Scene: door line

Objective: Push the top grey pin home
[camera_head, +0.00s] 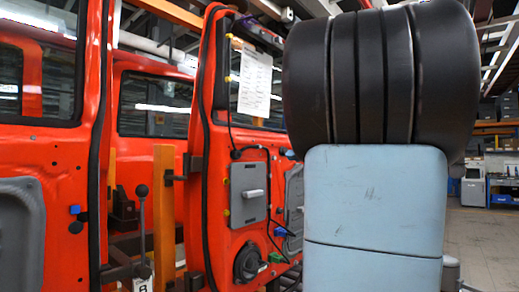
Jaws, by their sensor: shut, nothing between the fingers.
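An orange-red car door (222,172) stands open at the middle, with its inner side showing. A grey panel with a light handle (250,193) is on the door's inner face. I cannot make out the top grey pin for certain; it is too small or hidden. My gripper is not in view. The large black ribbed part and light blue panel of my own arm cover much of the right half and hide what lies behind.
A white paper sheet (255,83) hangs at the door window. Blue (281,232) and green (277,257) connectors and a round black speaker (248,262) are lower on the door. An orange post (164,215) and a black-knobbed lever (142,225) stand left of it. Open floor (485,245) shows at far right.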

